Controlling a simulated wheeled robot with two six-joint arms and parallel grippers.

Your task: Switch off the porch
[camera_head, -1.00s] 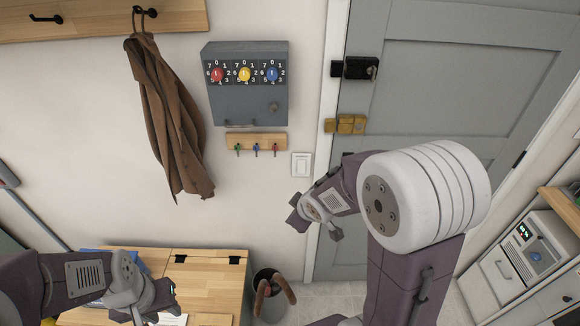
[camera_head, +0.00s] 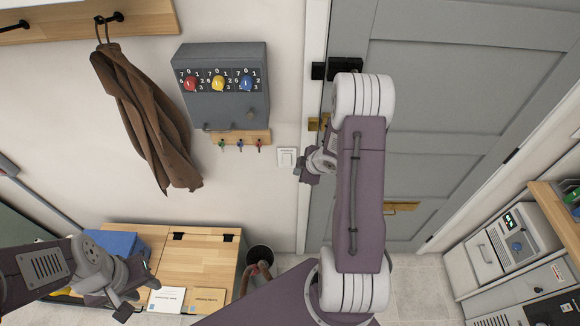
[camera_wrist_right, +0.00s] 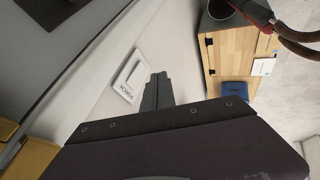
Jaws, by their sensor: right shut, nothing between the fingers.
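The porch switch (camera_head: 287,157) is a white wall plate left of the door frame. In the right wrist view the plate (camera_wrist_right: 128,76) is close and reads PORCH; I cannot tell how its rocker is set. My right gripper (camera_head: 301,171) is just right of and below the switch in the head view. In the wrist view its shut, empty fingers (camera_wrist_right: 158,91) are beside the plate's right edge; contact cannot be told. My left gripper (camera_head: 137,287) is low over the wooden chest, far from the switch; its jaw opening is unclear.
A grey box (camera_head: 222,105) with three coloured dials hangs above a key rack (camera_head: 240,138). A brown coat (camera_head: 147,120) hangs left. The grey door (camera_head: 450,110) is right, partly behind my right arm. A wooden chest (camera_head: 205,250) and a dark bin (camera_head: 260,254) stand below.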

